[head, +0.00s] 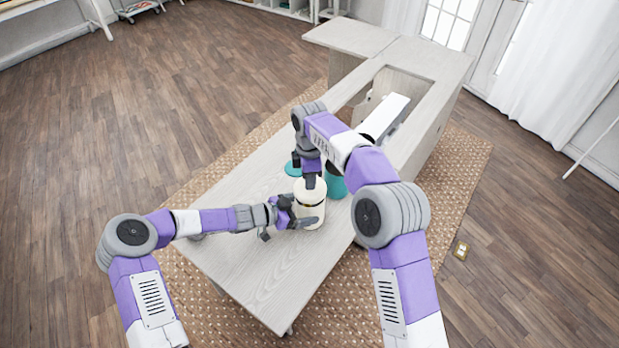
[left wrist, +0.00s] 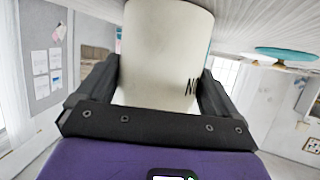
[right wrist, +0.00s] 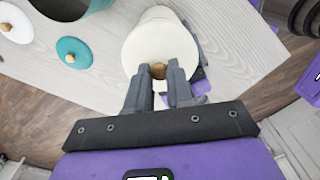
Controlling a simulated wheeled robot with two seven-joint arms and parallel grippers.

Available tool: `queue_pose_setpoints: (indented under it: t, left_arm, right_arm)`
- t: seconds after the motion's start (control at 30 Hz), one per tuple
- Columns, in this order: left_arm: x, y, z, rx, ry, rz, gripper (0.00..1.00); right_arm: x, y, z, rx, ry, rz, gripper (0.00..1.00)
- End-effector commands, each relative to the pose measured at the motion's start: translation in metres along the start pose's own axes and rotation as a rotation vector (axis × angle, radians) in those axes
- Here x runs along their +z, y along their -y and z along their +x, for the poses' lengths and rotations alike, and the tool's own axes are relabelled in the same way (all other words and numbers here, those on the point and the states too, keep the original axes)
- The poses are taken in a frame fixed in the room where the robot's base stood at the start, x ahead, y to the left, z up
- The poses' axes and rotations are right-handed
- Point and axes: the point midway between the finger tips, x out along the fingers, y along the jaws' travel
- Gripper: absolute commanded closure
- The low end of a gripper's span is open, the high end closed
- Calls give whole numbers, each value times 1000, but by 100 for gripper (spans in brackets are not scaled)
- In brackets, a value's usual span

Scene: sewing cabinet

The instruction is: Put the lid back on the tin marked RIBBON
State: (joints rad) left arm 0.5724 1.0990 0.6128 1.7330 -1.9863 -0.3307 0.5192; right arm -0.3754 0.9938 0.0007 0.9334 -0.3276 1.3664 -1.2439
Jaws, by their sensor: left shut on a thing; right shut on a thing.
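A cream tin (head: 313,212) stands on the pale table. My left gripper (head: 304,219) is shut around its side. In the left wrist view the tin (left wrist: 160,55) carries dark letters, apparently an upside-down "ON", with the rest of the marking hidden. My right gripper (head: 311,178) points down above the tin. In the right wrist view its fingers (right wrist: 160,72) are shut on the wooden knob (right wrist: 158,71) of a cream lid (right wrist: 152,48). The lid lines up with the tin's top; I cannot tell whether it is fully seated or slightly above.
A teal tin (head: 336,185) stands close behind the cream one; it looks open in the right wrist view (right wrist: 100,6). A teal lid (right wrist: 74,53) and a white lid (right wrist: 14,24) lie on the table. A sewing machine (head: 385,117) sits beyond. The table's near end is clear.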

Motion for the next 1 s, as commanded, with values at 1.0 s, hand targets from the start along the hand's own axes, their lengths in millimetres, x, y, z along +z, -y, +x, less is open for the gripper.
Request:
queue_pose_setpoints:
  t: [1.0]
  left_arm:
    - [0, 0, 0, 0, -1, 0, 61]
  right_arm:
    - [0, 0, 22, 0, 0, -1, 100]
